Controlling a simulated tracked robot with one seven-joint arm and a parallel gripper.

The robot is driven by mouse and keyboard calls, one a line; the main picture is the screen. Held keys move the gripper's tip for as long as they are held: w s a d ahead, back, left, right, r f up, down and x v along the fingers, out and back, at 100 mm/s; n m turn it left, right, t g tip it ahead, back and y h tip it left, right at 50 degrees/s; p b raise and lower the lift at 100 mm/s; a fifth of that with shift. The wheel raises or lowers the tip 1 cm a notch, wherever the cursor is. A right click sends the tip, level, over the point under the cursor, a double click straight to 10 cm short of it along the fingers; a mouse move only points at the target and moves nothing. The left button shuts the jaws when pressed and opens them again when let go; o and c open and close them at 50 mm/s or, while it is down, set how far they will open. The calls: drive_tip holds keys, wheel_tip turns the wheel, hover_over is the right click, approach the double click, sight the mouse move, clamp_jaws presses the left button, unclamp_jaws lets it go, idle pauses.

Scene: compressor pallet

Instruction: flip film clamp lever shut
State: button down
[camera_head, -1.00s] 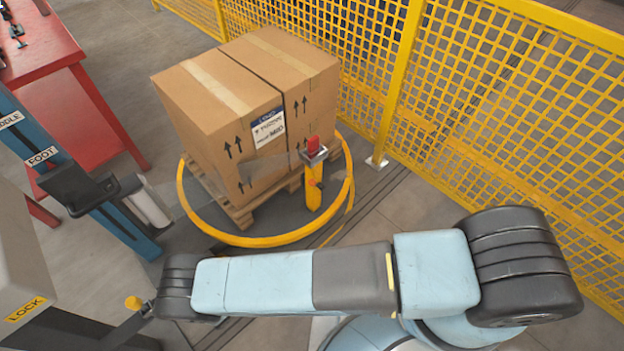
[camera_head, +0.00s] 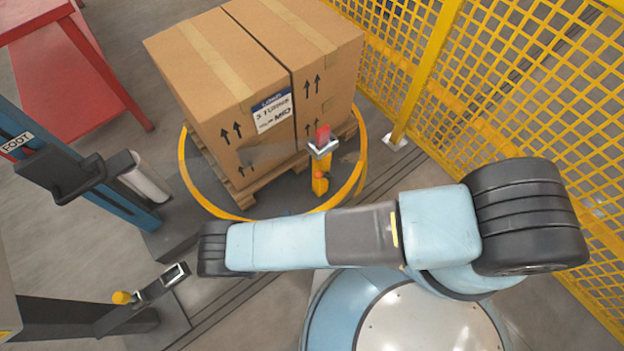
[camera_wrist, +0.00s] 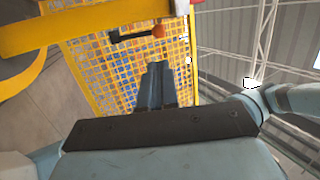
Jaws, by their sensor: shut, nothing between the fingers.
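A yellow post (camera_head: 321,180) stands at the turntable's near right edge. It carries a grey clamp head with a red block (camera_head: 322,135) on top and a small orange-red knob (camera_head: 320,174) on its side. In the wrist view, a dark lever bar (camera_wrist: 128,36) with an orange-red knob (camera_wrist: 158,31) shows beyond my fingers, at the top. I cannot tell for sure how far it is turned. My gripper (camera_wrist: 157,68) is shut and empty, apart from the lever in the picture. My gripper does not show in the head view.
A taped carton (camera_head: 225,75) stands on a wooden pallet (camera_head: 240,196) inside a yellow ring (camera_head: 198,198). A yellow mesh fence (camera_head: 520,85) runs behind and right. A blue mast (camera_head: 100,210) and a yellow-knobbed arm (camera_head: 122,297) are at left. A red bench (camera_head: 70,80) is farther back.

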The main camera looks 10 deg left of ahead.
drive_tip(key=shift+w, duration=0.1)
approach(323, 176)
drive_tip(key=w+r, duration=0.2)
drive_tip(key=r, duration=0.1)
drive_tip(key=w+d+r, duration=0.1)
drive_tip(key=shift+r, duration=0.3)
idle(0.4)
